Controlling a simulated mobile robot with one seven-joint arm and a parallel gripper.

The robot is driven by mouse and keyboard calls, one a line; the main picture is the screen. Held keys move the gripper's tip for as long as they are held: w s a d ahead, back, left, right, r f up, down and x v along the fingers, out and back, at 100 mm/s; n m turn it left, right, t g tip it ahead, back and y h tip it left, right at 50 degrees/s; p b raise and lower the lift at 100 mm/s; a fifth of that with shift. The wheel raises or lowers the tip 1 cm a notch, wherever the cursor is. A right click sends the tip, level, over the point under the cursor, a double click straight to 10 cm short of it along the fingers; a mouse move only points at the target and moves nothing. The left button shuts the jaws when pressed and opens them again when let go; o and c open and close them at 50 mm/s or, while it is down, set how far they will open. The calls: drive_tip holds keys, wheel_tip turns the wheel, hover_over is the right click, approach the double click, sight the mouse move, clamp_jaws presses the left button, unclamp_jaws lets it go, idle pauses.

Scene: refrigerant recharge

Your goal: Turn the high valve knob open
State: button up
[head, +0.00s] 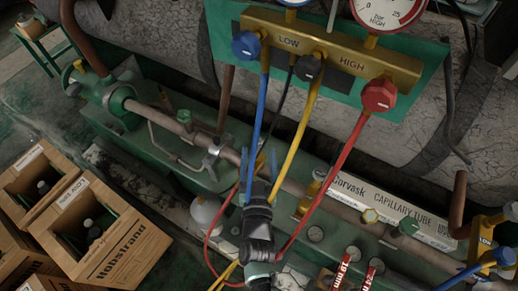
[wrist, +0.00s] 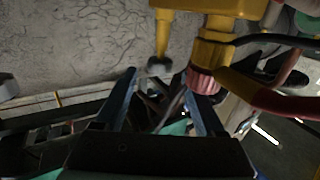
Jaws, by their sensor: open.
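The high valve knob (head: 379,95) is red and sits at the right end of the brass manifold (head: 345,50), under the word HIGH. A red hose (head: 335,175) runs down from that end. My gripper (head: 258,158) is open and empty, below and left of the red knob and apart from it, among the hoses. In the wrist view, my gripper (wrist: 163,100) has its two blue fingers spread. A ribbed red part (wrist: 204,80) on a yellow fitting shows just beyond the right finger; I cannot tell whether it is the high knob.
A blue knob (head: 248,46) and a black knob (head: 308,68) share the manifold. Blue (head: 264,110) and yellow (head: 300,125) hoses hang close by my gripper. A long label box (head: 400,215), pipes and red cans (head: 370,275) lie right. Wooden crates (head: 100,240) stand lower left.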

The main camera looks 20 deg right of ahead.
sight(259, 146)
drive_tip(key=shift+b+x, duration=0.3)
drive_tip(key=shift+x, duration=1.15)
drive_tip(key=shift+c, duration=0.2)
drive_tip(key=shift+f, duration=0.1)
clamp_jaws()
